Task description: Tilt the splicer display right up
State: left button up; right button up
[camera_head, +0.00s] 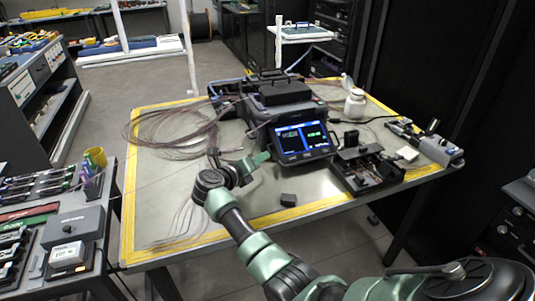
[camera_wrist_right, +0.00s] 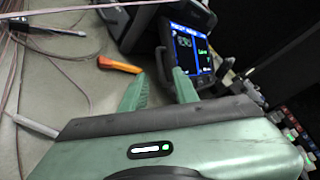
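The splicer (camera_head: 281,100) stands on the table, a dark box with a handle on top. Its display (camera_head: 301,140) is lit blue and black and hangs at the splicer's front, tilted. In the right wrist view the display (camera_wrist_right: 190,50) is at upper centre-right, with a dark bar along its near edge. My right gripper (camera_head: 262,160) is beside the display's left edge in the head view. In the wrist view its two green fingers (camera_wrist_right: 158,82) are apart with nothing between them; the right finger is close to the bar, and contact is unclear. My left gripper is not in view.
Coiled fibres (camera_head: 175,130) lie left of the splicer. A black tool tray (camera_head: 366,172) is just right of the display, and a small dark block (camera_head: 288,199) lies in front. A white bottle (camera_head: 355,103) stands behind. An orange tool (camera_wrist_right: 119,65) lies near the fingers.

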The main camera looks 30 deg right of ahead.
jog(key=x, duration=0.4)
jog(key=shift+d, duration=0.1)
jog(key=shift+d+f, duration=0.1)
jog(key=shift+d, duration=0.05)
jog(key=shift+w+d, duration=0.1)
grip_shut()
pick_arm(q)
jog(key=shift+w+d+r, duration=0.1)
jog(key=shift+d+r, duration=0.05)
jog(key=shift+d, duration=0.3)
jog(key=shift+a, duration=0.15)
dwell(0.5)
